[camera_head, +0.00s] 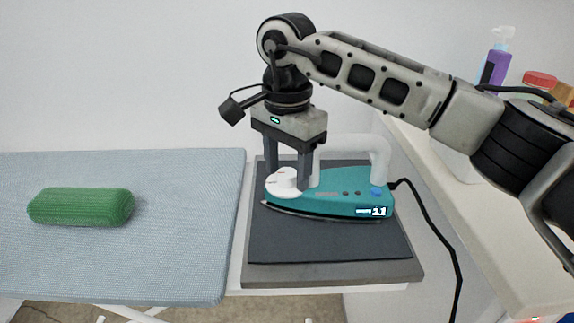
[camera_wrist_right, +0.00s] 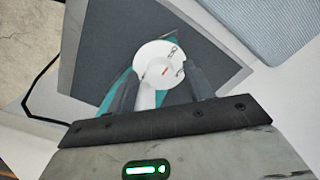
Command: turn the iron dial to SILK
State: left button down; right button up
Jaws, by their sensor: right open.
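The teal iron (camera_head: 330,204) lies on a dark grey rest pad (camera_head: 325,245), its tip to the left and its white handle (camera_head: 375,150) behind my gripper. The white iron dial (camera_head: 284,181) sits near the tip; it also shows in the wrist view (camera_wrist_right: 157,62) with a small red mark and dark lettering too small to read. My right gripper (camera_head: 291,181) points down with its fingers open, one on each side of the dial. I cannot tell whether the fingers touch it. My left gripper is not in view.
A blue ironing board (camera_head: 180,240) with a green rolled cloth (camera_head: 82,206) is on the left. A black cord (camera_head: 440,230) runs from the iron's back. A white counter (camera_head: 480,230) with bottles (camera_head: 497,65) stands on the right.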

jog(key=c, duration=1)
jog(key=shift+m, duration=0.3)
jog(key=m, duration=0.3)
jog(key=shift+r+p, duration=0.1)
jog(key=shift+p, duration=0.3)
jog(key=m, duration=0.6)
jog(key=shift+m, duration=2)
